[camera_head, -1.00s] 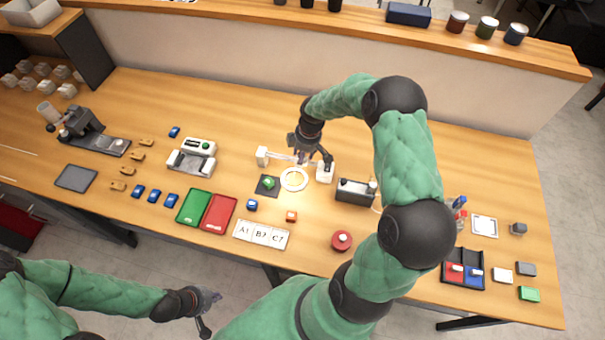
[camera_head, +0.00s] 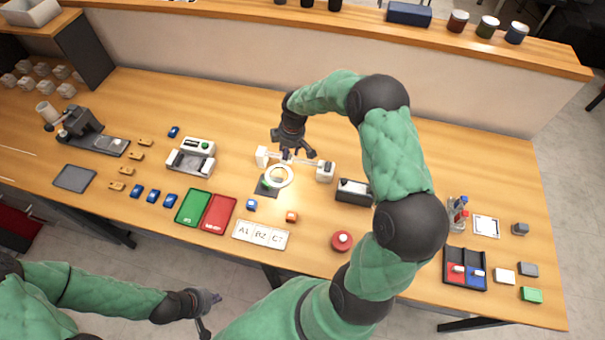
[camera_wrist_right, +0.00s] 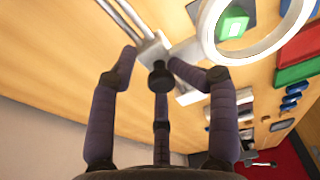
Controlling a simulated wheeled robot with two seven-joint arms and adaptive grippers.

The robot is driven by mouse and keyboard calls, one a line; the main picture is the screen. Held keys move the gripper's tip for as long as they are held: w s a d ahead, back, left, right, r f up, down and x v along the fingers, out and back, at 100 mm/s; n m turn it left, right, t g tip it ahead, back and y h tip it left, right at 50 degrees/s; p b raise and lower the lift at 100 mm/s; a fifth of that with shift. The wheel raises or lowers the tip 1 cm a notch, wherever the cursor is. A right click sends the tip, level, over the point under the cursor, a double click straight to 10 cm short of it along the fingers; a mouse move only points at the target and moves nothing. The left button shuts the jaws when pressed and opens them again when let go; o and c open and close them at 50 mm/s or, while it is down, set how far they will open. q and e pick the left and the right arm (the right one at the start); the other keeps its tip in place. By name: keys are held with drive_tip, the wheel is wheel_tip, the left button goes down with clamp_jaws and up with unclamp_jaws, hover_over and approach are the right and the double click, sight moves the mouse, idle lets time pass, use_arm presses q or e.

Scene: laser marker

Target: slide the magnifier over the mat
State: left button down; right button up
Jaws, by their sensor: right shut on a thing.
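The magnifier (camera_head: 291,179) is a white ring on a slider. The slider sits on a rail between two white end posts. The ring now lies over the upper right part of the dark mat (camera_head: 263,192), whose lower left part shows outside it. A green block (camera_wrist_right: 232,22) shows through the ring in the right wrist view. My right gripper (camera_head: 297,153) is at the rail behind the ring. Its fingers are closed around the magnifier's dark knob (camera_wrist_right: 160,76). My left gripper (camera_head: 207,309) is open and empty, in front of the table.
A blue block (camera_head: 251,204), an orange block (camera_head: 291,217) and a label plate (camera_head: 262,234) lie in front. Green (camera_head: 194,207) and red (camera_head: 218,213) trays are at the left. Behind the rail the table is clear.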

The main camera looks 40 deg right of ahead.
drive_tip(key=shift+w+a+b, duration=0.2)
drive_tip(key=shift+w+a, duration=0.4)
drive_tip(key=shift+w, duration=0.25)
drive_tip(key=shift+w+a+b, duration=0.2)
drive_tip(key=shift+w+a, duration=0.35)
drive_tip(key=shift+w, duration=0.25)
drive_tip(key=o, duration=0.4)
drive_tip(key=shift+o, duration=0.2)
drive_tip(key=shift+f, duration=0.15)
wheel_tip(320, 180, up, 7)
drive_tip(key=p, duration=0.4)
